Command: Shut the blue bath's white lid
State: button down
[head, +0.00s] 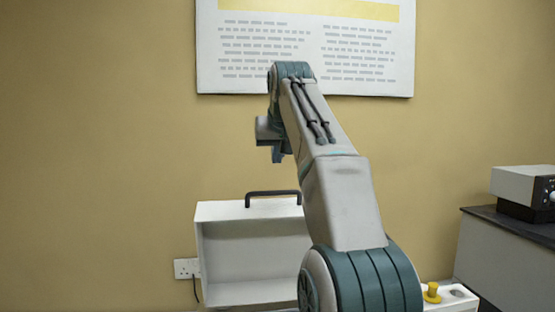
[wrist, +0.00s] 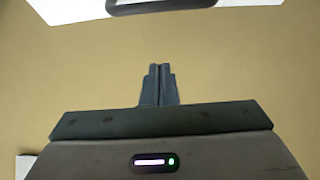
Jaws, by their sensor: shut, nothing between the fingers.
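The white lid (head: 203,250) stands raised in the lower middle of the head view, its hollow inside facing me. A dark handle (head: 272,193) is on its top edge. My arm hides the lid's right part. The blue bath's body is not visible. My gripper (head: 277,158) is above the handle, pointing down, shut and empty. In the wrist view the shut fingers (wrist: 160,68) show in the middle, apart from the dark handle (wrist: 160,7) and white lid (wrist: 68,9) at the top edge.
A poster (head: 305,60) hangs on the tan wall behind my arm. A socket (head: 186,268) is left of the lid. At right are a yellow knob (head: 432,294) on a white unit and a grey device (head: 520,186) on a dark-topped bench (head: 515,228). Space left of my gripper is clear.

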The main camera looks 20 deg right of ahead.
send_over(276, 205)
jog(key=w, duration=0.3)
jog(key=f, duration=0.5)
jog(key=shift+d+f, duration=0.3)
jog(key=shift+f, duration=0.05)
jog(key=s, duration=0.3)
jog(key=shift+a+f+b, duration=0.25)
jog(key=shift+f+b, duration=0.05)
jog(key=shift+b, duration=0.1)
jog(key=shift+s+f, duration=0.3)
jog(key=shift+f, duration=0.05)
jog(key=shift+s+a, duration=0.1)
